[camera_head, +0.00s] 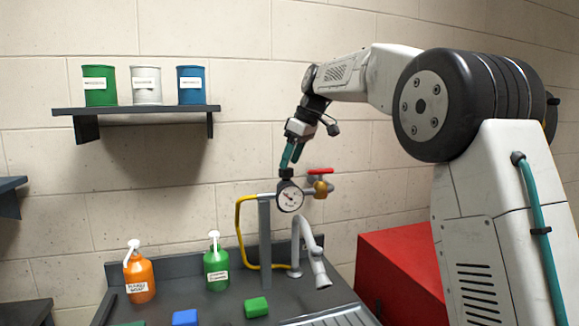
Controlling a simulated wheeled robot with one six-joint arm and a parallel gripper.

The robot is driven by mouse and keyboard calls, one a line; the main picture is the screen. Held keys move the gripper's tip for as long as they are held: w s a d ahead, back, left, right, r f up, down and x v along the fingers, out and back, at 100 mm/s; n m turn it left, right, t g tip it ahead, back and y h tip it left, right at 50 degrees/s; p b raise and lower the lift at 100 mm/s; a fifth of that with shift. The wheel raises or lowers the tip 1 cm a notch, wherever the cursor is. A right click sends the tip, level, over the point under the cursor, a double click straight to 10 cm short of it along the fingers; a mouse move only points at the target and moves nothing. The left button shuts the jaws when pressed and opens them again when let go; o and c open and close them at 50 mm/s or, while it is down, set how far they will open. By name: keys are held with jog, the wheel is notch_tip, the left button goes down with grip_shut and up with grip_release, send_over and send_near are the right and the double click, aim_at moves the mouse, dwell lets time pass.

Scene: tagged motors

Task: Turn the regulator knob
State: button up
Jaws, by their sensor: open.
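A round white pressure gauge (290,198) sits on top of a grey post above the counter. A small black knob (286,173) stands upright just above the gauge; I take it to be the regulator knob. My gripper (287,165) points down from above, with its teal fingers at the top of this knob. The fingers are open. I cannot tell whether they touch the knob or straddle it. A brass valve with a red handle (320,171) sits on the pipe just right of the gauge.
A yellow hose (239,228) and a grey faucet (309,246) stand by the post. An orange bottle (139,278), a green bottle (216,268), a blue block (185,318) and a green block (256,307) are on the counter. A red cabinet (400,270) is at right.

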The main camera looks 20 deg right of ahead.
aim_at(288, 173)
jog(key=shift+x, duration=1.45)
jog(key=c, duration=1)
jog(key=shift+m+h, duration=0.3)
jog(key=shift+m, duration=0.5)
jog(key=o, duration=1)
jog(key=shift+s+r, duration=0.1)
jog(key=shift+r, duration=0.05)
